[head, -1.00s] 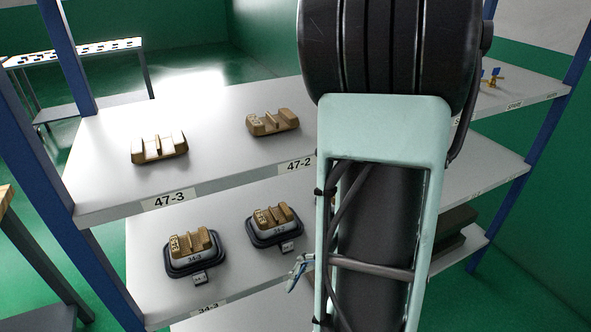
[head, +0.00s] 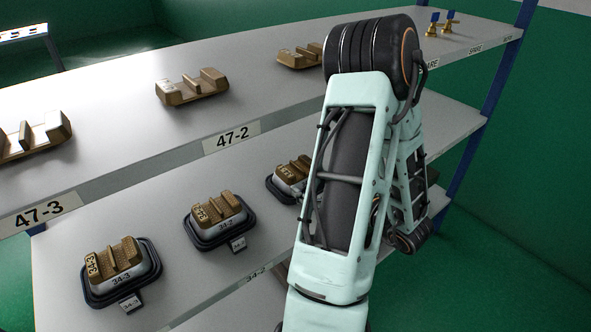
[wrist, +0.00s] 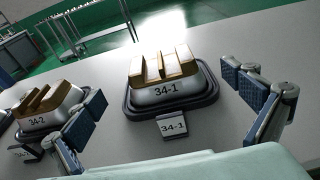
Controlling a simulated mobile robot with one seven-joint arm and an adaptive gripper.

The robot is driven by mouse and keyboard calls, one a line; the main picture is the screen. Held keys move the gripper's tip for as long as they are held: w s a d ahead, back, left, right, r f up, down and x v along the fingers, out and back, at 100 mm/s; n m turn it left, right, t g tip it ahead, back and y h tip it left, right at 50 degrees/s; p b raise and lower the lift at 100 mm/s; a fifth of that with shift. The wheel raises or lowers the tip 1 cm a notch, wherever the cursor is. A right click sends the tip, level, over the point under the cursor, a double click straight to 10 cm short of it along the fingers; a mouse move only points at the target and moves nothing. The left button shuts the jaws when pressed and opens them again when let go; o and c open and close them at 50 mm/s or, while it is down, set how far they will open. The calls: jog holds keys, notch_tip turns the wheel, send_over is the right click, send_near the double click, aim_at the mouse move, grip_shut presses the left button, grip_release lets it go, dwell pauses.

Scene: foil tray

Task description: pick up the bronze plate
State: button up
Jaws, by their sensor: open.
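Bronze-coloured slotted pieces sit on two shelves; I cannot tell which one is the bronze plate. In the wrist view one bronze piece (wrist: 163,66) rests on a silver block marked 34-1 (wrist: 168,90), in a dark tray (wrist: 205,98). My gripper (wrist: 163,88) is open and empty, its blue-padded fingers either side of that block in the picture. In the head view this bronze piece (head: 293,170) is partly hidden by my arm, and the gripper is hidden too. Similar bronze pieces sit on the blocks 34-2 (head: 217,207) and 34-3 (head: 113,258).
The upper shelf (head: 120,110) overhangs behind the lower one (head: 165,205) and carries several bronze pieces, such as one at 47-2 (head: 192,87). Brass valves with blue handles (head: 440,22) stand at its right end. A blue post (head: 490,110) stands at right.

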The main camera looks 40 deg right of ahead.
aim_at(296, 164)
jog(key=x, duration=0.3)
jog(key=shift+w+a, duration=0.1)
jog(key=shift+w, duration=0.15)
jog(key=shift+x, duration=2.7)
jog(key=shift+r, duration=0.15)
jog(key=shift+c, duration=0.6)
jog(key=shift+r, duration=0.1)
jog(key=c, duration=1.6)
